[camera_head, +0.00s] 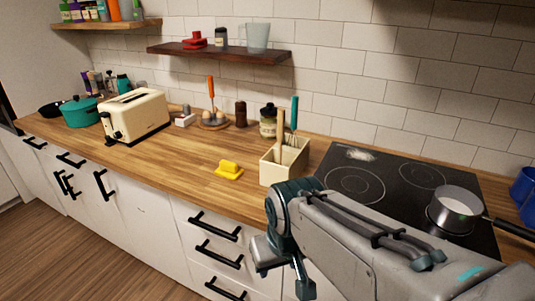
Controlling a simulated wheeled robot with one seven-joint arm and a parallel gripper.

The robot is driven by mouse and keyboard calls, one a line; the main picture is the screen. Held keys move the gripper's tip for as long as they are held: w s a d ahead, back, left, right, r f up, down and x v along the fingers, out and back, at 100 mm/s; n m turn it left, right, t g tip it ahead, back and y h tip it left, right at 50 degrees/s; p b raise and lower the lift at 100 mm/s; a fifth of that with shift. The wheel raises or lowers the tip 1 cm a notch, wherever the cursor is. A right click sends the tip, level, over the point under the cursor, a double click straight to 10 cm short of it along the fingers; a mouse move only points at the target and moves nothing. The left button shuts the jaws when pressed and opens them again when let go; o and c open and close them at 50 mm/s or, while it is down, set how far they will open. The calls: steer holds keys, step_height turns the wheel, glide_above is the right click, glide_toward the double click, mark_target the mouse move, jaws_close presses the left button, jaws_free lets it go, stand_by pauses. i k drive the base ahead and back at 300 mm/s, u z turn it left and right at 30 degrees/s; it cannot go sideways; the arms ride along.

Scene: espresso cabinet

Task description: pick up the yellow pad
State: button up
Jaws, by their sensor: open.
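The yellow pad (229,171) lies on the wooden counter near its front edge, left of the utensil box. It looks like a flat yellow piece with a raised yellow part on top. My gripper (283,277) hangs at the bottom middle of the picture, in front of the drawers, to the right of the pad and lower in the picture. Its two fingers are spread and nothing is between them. It is apart from the pad. Nothing covers the pad in this view.
A cream box of utensils (284,163) stands right of the pad. The black cooktop (350,180) with a saucepan (456,212) is further right. A toaster (135,115) and a teal pot (80,112) stand at the left. The counter (175,165) left of the pad is clear.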

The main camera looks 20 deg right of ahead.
mark_target(229, 169)
steer(key=u, duration=1.55)
steer(key=i, duration=2.05)
steer(key=z, duration=3.6)
steer(key=i, duration=0.5)
